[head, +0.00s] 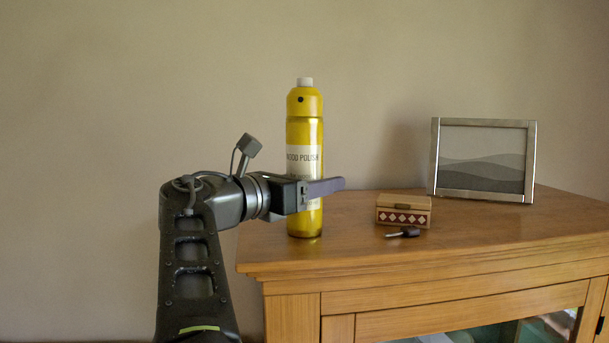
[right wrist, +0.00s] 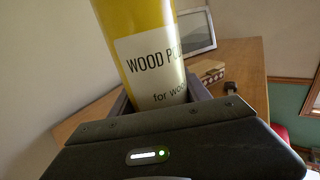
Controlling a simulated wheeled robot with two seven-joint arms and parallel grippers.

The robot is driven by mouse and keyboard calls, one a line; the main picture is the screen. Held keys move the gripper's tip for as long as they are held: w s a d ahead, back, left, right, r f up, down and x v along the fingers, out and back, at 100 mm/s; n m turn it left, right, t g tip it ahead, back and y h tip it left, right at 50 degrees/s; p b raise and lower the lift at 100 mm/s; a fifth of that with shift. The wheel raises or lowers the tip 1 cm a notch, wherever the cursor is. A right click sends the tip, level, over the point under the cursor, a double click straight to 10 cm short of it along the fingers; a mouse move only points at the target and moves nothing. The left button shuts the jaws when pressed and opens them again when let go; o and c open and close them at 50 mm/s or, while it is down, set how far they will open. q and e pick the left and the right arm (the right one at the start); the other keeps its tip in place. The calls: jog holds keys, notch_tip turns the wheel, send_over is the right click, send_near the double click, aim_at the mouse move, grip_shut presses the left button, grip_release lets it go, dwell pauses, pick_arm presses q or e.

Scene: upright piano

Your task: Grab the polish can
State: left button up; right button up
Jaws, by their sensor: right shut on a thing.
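The polish can (head: 304,130) is a tall yellow can with a white label and a pale cap. I cannot tell whether the can's base touches the wood. My left gripper is not in view.
A small wooden box (head: 403,210) with a diamond pattern sits right of the can, with a dark key (head: 404,232) in front of it. A silver picture frame (head: 483,194) stands farther back. The wood between can and box is clear. A plain wall is behind.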

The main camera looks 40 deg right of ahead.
aim_at(316, 124)
grip_shut()
jog(key=shift+r, duration=0.1)
jog(key=shift+r, duration=0.1)
notch_tip(316, 124, up, 10)
jog(key=p, duration=0.3)
dwell(0.4)
dwell(0.6)
